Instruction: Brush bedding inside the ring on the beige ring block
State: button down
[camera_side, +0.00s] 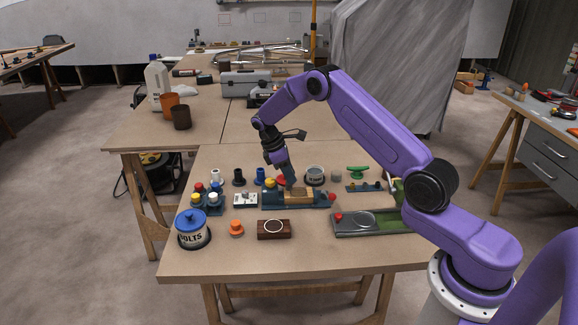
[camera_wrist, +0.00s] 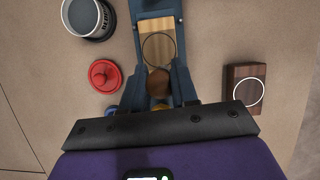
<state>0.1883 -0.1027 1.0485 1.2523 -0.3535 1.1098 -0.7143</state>
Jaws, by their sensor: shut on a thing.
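The beige ring block (camera_side: 300,197) sits in a blue vise (camera_side: 270,203) on the table. In the wrist view the beige block (camera_wrist: 156,26) carries a thin dark ring outline, and the vise (camera_wrist: 175,8) flanks it. My gripper (camera_side: 290,184) points down over the block's left part in the side view. In the wrist view my gripper (camera_wrist: 158,86) is shut on a round brown thing (camera_wrist: 158,80), which looks like the top of the brush handle. It overlaps the near edge of the ring. The bristles are hidden, so I cannot tell whether they touch the block.
A dark brown block with a white ring (camera_side: 274,229) lies in front of the vise. A red knob (camera_wrist: 104,75) and an open grey tin (camera_wrist: 86,17) stand behind it. A green-grey fixture (camera_side: 365,222) is at right. The front table edge is clear.

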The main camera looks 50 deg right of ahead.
jog(key=shift+s+d+f, duration=0.25)
jog(key=shift+f, duration=0.2)
jog(key=shift+s+d+f, duration=0.2)
jog(key=shift+f, duration=0.2)
jog(key=shift+s+d, duration=1.85)
jog(key=w+a, duration=0.4)
jog(key=shift+w+a, duration=0.25)
jog(key=shift+a, duration=0.05)
jog(key=shift+w+d, duration=0.1)
jog(key=shift+w, duration=0.15)
jog(key=shift+w+d, duration=0.1)
jog(key=shift+d, duration=0.2)
jog(key=shift+s+d, duration=2.1)
jog(key=shift+s, duration=0.05)
jog(key=shift+w+a, duration=2.25)
jog(key=shift+a, duration=0.05)
jog(key=shift+s+d+r, duration=0.1)
jog(key=shift+r, duration=3.9)
